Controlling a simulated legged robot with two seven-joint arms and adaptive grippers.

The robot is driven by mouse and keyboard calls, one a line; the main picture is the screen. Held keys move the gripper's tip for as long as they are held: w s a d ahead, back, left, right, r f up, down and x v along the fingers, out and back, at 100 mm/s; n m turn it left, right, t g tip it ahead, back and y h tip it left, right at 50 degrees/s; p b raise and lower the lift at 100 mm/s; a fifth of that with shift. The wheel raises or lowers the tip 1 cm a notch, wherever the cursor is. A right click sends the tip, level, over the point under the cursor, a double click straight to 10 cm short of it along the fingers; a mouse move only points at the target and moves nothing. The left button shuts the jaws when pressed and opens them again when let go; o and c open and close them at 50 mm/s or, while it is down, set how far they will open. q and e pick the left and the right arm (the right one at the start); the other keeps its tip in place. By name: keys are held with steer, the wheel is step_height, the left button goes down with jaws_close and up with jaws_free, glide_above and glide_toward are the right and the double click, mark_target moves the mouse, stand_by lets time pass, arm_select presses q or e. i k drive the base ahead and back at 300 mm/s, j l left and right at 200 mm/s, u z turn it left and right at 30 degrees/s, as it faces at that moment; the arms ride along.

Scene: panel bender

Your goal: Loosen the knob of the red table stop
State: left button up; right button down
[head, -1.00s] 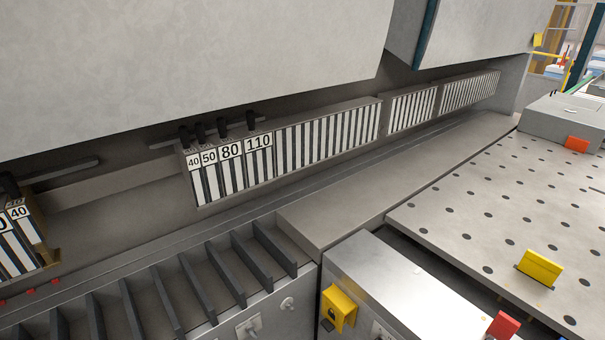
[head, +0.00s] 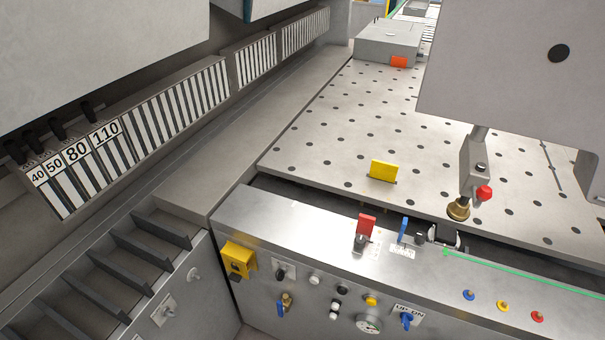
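A red upright plate (head: 366,224), which looks like the red table stop, stands on the metal ledge in front of the perforated table. A small dark and grey knob (head: 361,241) sits at its base, on the near side. Whether the knob is tight or loose cannot be told. A blue stop (head: 403,229) stands just to its right, with a dark round part (head: 420,238) beside it. Neither of my grippers is in view.
A grey arm (head: 474,165) with a red knob (head: 484,193) hangs at right. Below the ledge are a yellow box (head: 238,260) and several controls.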

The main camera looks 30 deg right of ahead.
mark_target(360, 242)
steer(key=z, duration=1.45)
